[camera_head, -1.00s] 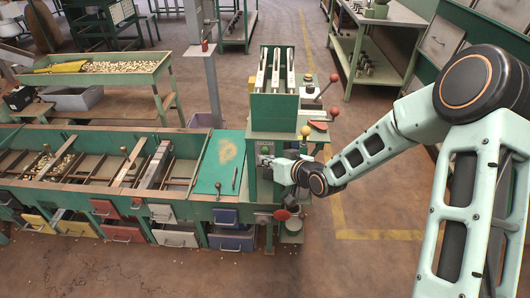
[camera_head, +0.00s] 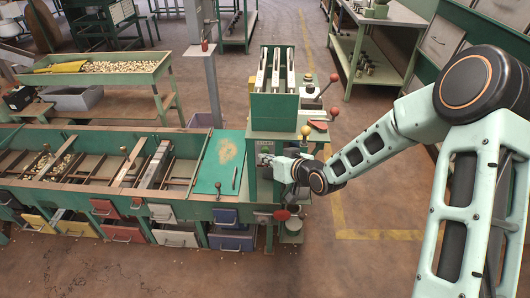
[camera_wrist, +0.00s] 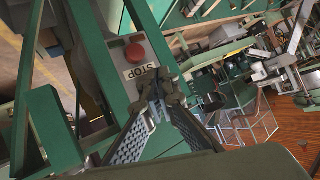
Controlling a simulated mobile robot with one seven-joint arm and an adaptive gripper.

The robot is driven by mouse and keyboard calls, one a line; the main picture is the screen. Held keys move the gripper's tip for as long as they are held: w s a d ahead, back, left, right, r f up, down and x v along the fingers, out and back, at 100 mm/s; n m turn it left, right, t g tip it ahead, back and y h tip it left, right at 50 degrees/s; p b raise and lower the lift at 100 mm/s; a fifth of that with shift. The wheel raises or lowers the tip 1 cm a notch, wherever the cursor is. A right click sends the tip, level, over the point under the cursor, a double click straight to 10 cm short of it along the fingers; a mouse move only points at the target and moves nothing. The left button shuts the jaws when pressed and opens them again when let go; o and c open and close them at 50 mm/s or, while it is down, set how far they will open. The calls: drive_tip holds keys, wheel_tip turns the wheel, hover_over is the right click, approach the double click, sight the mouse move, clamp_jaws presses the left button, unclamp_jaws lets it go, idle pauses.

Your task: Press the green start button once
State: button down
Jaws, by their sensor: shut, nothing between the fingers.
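My gripper (camera_head: 269,160) is shut with nothing between its fingers, its tips at the front of the green machine (camera_head: 274,110). In the wrist view the fingertips (camera_wrist: 157,92) are at a grey control panel (camera_wrist: 113,73), just below a STOP label (camera_wrist: 141,73). A red button (camera_wrist: 134,52) sits above that label on the same panel. The green start button does not show in either view; my fingers cover the panel part below the label. I cannot tell whether the tips touch the panel.
A long green hopper bench (camera_head: 112,190) with several coloured drawers runs to the left of the machine. A yellow-knobbed lever (camera_head: 305,131) and a red part (camera_head: 319,126) stand at the machine's right. Open floor (camera_head: 385,200) lies to the right.

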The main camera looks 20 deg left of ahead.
drive_tip(key=shift+w+a, duration=0.2)
drive_tip(key=shift+w, duration=0.5)
idle(0.9)
drive_tip(key=shift+s, duration=0.15)
drive_tip(key=shift+s+d, duration=0.25)
drive_tip(key=shift+s, duration=0.5)
drive_tip(key=shift+s+b, duration=0.1)
drive_tip(key=shift+b, duration=0.2)
drive_tip(key=s, duration=0.2)
drive_tip(key=s+d, duration=0.1)
drive_tip(key=s, duration=0.1)
drive_tip(key=shift+s+d+b, duration=0.1)
drive_tip(key=shift+s+b, duration=0.25)
drive_tip(key=shift+b, duration=0.05)
